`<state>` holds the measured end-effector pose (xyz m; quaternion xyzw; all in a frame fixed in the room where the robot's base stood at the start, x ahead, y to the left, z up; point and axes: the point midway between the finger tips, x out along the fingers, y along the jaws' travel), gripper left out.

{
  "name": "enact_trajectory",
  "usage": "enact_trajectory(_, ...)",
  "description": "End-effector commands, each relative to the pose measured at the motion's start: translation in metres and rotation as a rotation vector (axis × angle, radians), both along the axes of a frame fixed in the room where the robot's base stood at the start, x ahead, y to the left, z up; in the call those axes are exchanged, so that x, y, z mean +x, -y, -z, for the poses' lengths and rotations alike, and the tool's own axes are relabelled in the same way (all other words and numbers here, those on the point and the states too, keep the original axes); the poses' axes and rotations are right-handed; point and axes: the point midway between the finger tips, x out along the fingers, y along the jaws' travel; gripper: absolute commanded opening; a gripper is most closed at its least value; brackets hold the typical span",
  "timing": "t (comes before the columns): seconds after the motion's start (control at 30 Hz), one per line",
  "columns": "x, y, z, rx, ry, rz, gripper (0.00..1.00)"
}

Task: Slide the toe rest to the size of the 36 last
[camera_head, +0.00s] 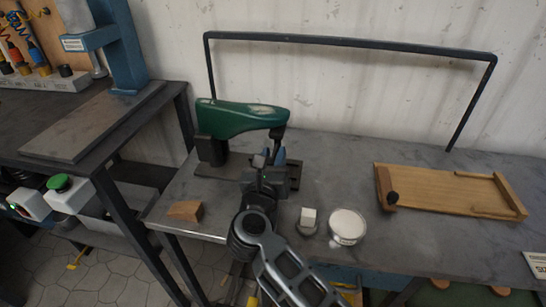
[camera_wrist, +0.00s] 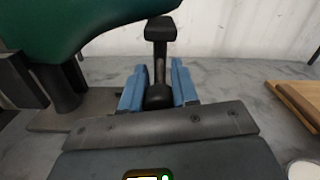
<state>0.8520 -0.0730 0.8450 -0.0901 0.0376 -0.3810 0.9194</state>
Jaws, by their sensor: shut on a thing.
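A green shoe last (camera_head: 240,116) is mounted on a dark stand (camera_head: 211,150), its toe pointing right; it fills the upper left of the wrist view (camera_wrist: 75,28). The toe rest (camera_wrist: 160,29) is a black pad on a thin post, close under the toe tip; I cannot tell whether they touch. A round black knob (camera_wrist: 158,97) is at the foot of the post. My gripper (camera_wrist: 158,92) is shut on this knob, with a blue finger on each side. In the head view my gripper (camera_head: 276,160) partly hides the toe rest. No size marks are readable.
A wooden wedge (camera_head: 185,210) lies near the left front table edge. A wooden tray (camera_head: 445,191) lies at right. A dark rail frame (camera_head: 350,41) stands behind.

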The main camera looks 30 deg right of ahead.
Motion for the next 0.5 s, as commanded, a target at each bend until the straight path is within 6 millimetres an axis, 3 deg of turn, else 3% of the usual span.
enact_trajectory(0.17, 0.002, -0.002, 0.001, -0.001, 0.001, -0.001, 0.00)
enact_trajectory(0.5, 0.032, -0.032, 0.001, -0.001, 0.001, -0.004, 0.00)
